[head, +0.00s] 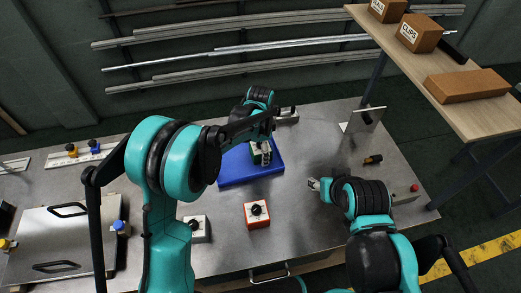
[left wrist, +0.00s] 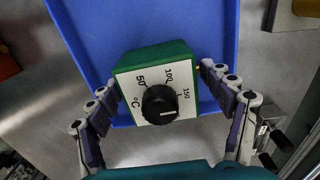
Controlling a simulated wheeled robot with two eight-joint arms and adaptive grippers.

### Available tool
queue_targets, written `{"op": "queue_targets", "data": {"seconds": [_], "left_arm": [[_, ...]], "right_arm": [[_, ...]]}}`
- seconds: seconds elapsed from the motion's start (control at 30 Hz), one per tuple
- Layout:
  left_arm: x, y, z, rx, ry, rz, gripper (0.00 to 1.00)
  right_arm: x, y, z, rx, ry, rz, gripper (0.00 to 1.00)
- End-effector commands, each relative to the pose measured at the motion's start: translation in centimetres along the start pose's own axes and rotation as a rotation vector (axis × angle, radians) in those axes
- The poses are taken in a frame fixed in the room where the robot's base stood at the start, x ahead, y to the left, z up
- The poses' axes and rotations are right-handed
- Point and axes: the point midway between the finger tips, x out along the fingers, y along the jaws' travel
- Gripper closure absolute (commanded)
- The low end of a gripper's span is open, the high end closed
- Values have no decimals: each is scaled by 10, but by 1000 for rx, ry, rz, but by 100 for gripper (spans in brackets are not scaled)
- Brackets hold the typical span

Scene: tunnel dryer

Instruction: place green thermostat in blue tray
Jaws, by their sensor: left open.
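The green thermostat (left wrist: 155,88), with a white dial face and black knob, is over the blue tray (left wrist: 75,15). In the head view the thermostat (head: 257,157) shows within the outline of the tray (head: 235,174), near its right side, partly hidden by my gripper. I cannot tell for sure that it rests on the tray floor. My left gripper (left wrist: 154,82) is open, one finger on each side of the thermostat; it also shows in the head view (head: 265,150). My right gripper (head: 314,184) is empty-looking over the table, right of the tray; its jaws are too small to read.
A red thermostat (head: 257,214) and a pale one (head: 196,228) stand in front of the tray. A metal lid (head: 62,243) with black handles lies left. A metal bracket (head: 363,118) stands at the back right. A wooden shelf (head: 430,70) with boxes overhangs the right.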

Motion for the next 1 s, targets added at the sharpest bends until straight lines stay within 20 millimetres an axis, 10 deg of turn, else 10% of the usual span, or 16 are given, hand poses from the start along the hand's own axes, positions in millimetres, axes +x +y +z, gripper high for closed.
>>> {"op": "queue_targets", "data": {"seconds": [0.63,1.0], "left_arm": [[-107,0,0,0,0,0,20],[-125,1,2,-7,2,-3,20]], "right_arm": [[-26,0,-19,0,0,0,53],[-29,0,-20,0,0,0,53]]}}
